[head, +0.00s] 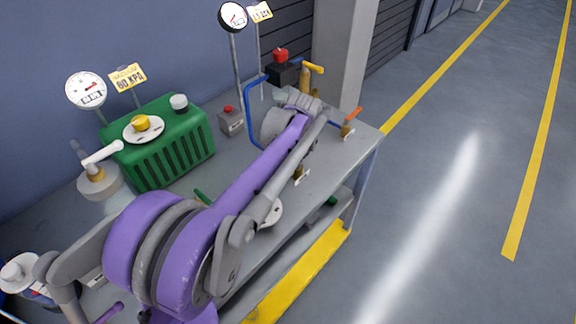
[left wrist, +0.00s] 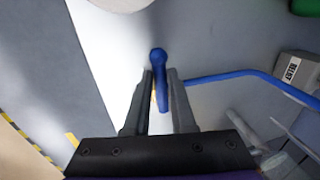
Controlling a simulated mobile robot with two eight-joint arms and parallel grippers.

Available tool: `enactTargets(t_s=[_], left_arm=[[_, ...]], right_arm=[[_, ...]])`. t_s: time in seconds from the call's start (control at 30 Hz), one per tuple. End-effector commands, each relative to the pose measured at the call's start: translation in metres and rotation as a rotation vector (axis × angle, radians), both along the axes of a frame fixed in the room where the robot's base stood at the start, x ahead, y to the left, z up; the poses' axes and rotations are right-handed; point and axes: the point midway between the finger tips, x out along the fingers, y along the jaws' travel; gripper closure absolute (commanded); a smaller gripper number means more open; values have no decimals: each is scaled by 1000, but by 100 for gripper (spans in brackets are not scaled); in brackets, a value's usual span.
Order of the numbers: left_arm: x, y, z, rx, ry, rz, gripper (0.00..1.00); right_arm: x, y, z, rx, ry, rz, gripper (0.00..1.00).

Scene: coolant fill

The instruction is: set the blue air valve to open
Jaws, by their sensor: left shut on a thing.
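The blue air valve's handle (left wrist: 158,62) shows in the left wrist view, narrow and rounded at its far end. My left gripper (left wrist: 160,78) is shut on this handle, with one finger along each side and the rounded end sticking out beyond the fingertips. The valve's body is hidden. In the head view my purple and grey left arm reaches across the table, and the blue valve and the fingertips are hidden behind it. My right gripper is in neither view.
A blue pipe (head: 250,112) rises beside my arm. A green tank (head: 168,150), a grey box with a red button (head: 231,122), a yellow-handled valve (head: 313,67) and an orange-handled valve (head: 349,121) stand on the grey table (head: 362,144). Floor to the right is clear.

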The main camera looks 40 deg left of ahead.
Motion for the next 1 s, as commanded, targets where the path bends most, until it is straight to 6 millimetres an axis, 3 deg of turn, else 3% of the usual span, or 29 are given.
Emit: enactTargets(t_s=[0.77, 1.0], left_arm=[[0, -1, 0, 1, 0, 10, 100], [1, -5, 1, 1, -1, 99, 100]], right_arm=[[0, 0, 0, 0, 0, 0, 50], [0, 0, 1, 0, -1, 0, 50]])
